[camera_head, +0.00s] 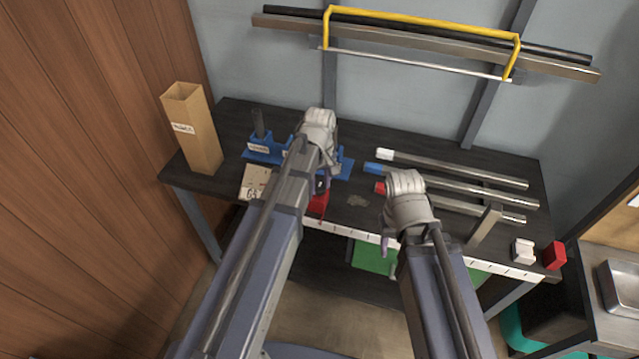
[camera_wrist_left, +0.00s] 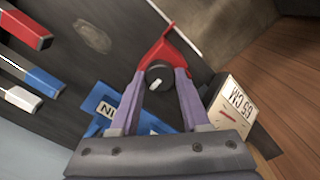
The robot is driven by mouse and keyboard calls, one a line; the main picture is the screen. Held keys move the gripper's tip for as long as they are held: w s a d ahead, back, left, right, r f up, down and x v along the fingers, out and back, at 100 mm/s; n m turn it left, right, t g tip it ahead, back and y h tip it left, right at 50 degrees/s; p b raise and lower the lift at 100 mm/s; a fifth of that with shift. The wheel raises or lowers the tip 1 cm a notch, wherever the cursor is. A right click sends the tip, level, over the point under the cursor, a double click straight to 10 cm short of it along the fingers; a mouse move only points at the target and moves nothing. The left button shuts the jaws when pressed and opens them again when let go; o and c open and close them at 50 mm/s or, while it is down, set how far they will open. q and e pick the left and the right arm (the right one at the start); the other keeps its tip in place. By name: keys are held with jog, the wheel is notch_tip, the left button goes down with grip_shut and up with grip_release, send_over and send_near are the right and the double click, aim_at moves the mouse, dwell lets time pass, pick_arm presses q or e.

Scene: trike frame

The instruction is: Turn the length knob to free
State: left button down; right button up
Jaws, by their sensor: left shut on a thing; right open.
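The length knob (camera_wrist_left: 158,76) is a round black knob with a white pointer mark, set beside a red bracket (camera_wrist_left: 168,48) in the left wrist view. My left gripper (camera_wrist_left: 161,73) has its two purple fingers on either side of the knob, shut on it. The pointer slants toward the lower left of that view. In the head view the knob is largely hidden by my left gripper (camera_head: 322,183), and the red bracket (camera_head: 318,203) shows just below it. My right gripper (camera_head: 387,246) is open and empty over the table's front edge. No "free" marking is readable.
A blue holder (camera_head: 262,155) and a card marked in CM (camera_head: 255,181) lie close to my left gripper. Tubes with white, blue and red ends (camera_head: 460,170) lie at the right. A cardboard box (camera_head: 195,135) stands at the table's left end.

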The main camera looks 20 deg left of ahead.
pick_arm(q)
jog(key=n, duration=0.4)
jog(key=shift+n, duration=0.3)
jog(key=n, duration=0.3)
jog(key=shift+n, duration=0.3)
jog(key=n, duration=0.3)
jog(key=shift+n, duration=2.2)
jog(key=shift+c, duration=1.9)
grip_release()
jog(key=shift+r, duration=0.15)
